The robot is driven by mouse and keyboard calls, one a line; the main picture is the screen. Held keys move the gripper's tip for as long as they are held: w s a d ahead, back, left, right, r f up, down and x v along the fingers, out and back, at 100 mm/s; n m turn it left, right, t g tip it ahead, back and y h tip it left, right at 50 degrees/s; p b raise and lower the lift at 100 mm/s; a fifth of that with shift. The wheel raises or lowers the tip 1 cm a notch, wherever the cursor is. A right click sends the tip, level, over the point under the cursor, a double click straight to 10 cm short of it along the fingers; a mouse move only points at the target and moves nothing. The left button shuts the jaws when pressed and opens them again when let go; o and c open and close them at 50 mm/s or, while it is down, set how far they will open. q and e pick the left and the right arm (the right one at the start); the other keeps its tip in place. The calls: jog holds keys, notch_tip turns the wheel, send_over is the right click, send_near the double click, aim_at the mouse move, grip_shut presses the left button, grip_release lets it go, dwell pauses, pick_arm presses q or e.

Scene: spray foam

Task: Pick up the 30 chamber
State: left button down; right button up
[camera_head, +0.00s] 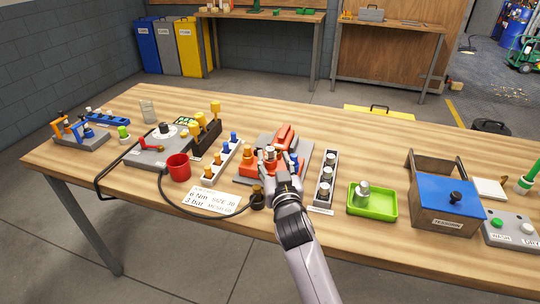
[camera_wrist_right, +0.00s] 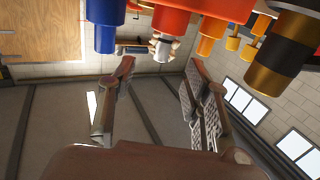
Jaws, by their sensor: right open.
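My right gripper (camera_head: 272,160) reaches over the grey fixture with red and orange parts at the middle of the table. In the right wrist view it is open (camera_wrist_right: 160,85), with nothing between its fingers. A small silver-white cylinder (camera_wrist_right: 162,48) shows beyond the fingertips, apart from them. Blue (camera_wrist_right: 104,30) and orange parts hang into the top of that view. A black-and-gold cylinder (camera_wrist_right: 283,52) is at its right. I cannot tell which part is the 30 chamber; no size marking is readable on any part. A narrow grey rack (camera_head: 318,205) of silver-topped parts stands right of the gripper. My left gripper is out of view.
A green tray (camera_head: 372,208) and a blue-lidded box (camera_head: 446,200) stand right.

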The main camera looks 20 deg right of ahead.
aim_at(271, 152)
jog(key=shift+w+d+f+p, duration=0.1)
jog(key=shift+w+d+p, duration=0.1)
jog(key=shift+w, duration=1.3)
jog(key=shift+w+d+f+p, duration=0.1)
jog(key=shift+w+d, duration=0.05)
jog(key=shift+w, duration=1.35)
jog(key=shift+c, duration=0.2)
grip_shut()
jog(key=shift+r, duration=0.1)
